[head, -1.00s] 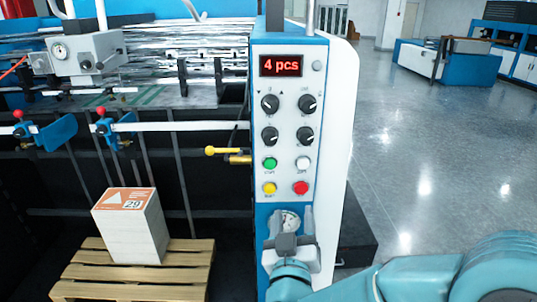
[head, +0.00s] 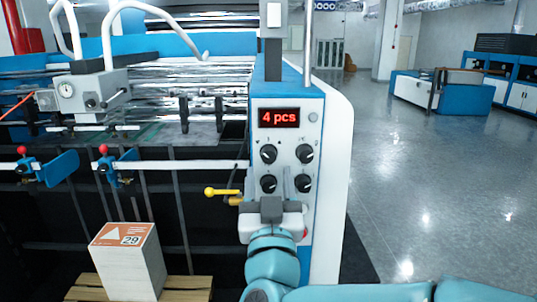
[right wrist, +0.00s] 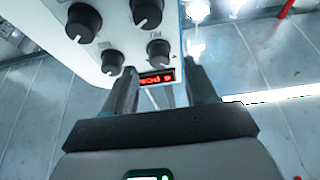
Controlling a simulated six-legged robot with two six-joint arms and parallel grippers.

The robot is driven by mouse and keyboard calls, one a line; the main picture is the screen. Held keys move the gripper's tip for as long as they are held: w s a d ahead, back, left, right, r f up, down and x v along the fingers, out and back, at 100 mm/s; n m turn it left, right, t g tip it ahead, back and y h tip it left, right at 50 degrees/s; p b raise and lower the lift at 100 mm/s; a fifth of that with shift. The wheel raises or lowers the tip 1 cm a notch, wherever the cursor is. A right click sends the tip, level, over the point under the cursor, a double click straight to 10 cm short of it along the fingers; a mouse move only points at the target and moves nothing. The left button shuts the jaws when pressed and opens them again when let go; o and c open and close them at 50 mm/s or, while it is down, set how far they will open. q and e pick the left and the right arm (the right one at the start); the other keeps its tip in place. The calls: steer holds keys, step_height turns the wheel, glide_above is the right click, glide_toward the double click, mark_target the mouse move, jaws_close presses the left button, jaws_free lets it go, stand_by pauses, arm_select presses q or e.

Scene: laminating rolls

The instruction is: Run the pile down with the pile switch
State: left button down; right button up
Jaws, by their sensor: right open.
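The control panel (head: 287,135) stands upright in the middle of the head view, with a red "4 pcs" display (head: 279,118) and black rotary knobs below it. An upper-left knob (head: 268,154) and upper-right knob (head: 305,153) show clearly; the lower knobs are just above my gripper. Their labels are too small to read surely. My right gripper (head: 272,203) is open and empty in front of the panel, below the knobs, and hides most of the buttons. In the right wrist view, its fingers (right wrist: 163,82) point toward the panel near the display. The pile (head: 126,262) stands on a wooden pallet (head: 186,284). My left gripper is out of view.
A yellow-tipped lever (head: 222,192) sticks out left of the panel. Blue clamps with red knobs (head: 103,150) sit on the rail above the pile. Open floor (head: 440,200) lies to the right, with another blue machine (head: 437,92) farther off.

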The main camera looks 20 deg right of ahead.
mark_target(269, 160)
steer(key=x, duration=0.2)
steer(key=shift+w+d+r+p, duration=0.15)
steer(key=shift+d+r+p, duration=0.1)
steer(key=shift+p, duration=0.15)
steer(key=shift+w, duration=0.6)
steer(key=shift+s+r, duration=0.1)
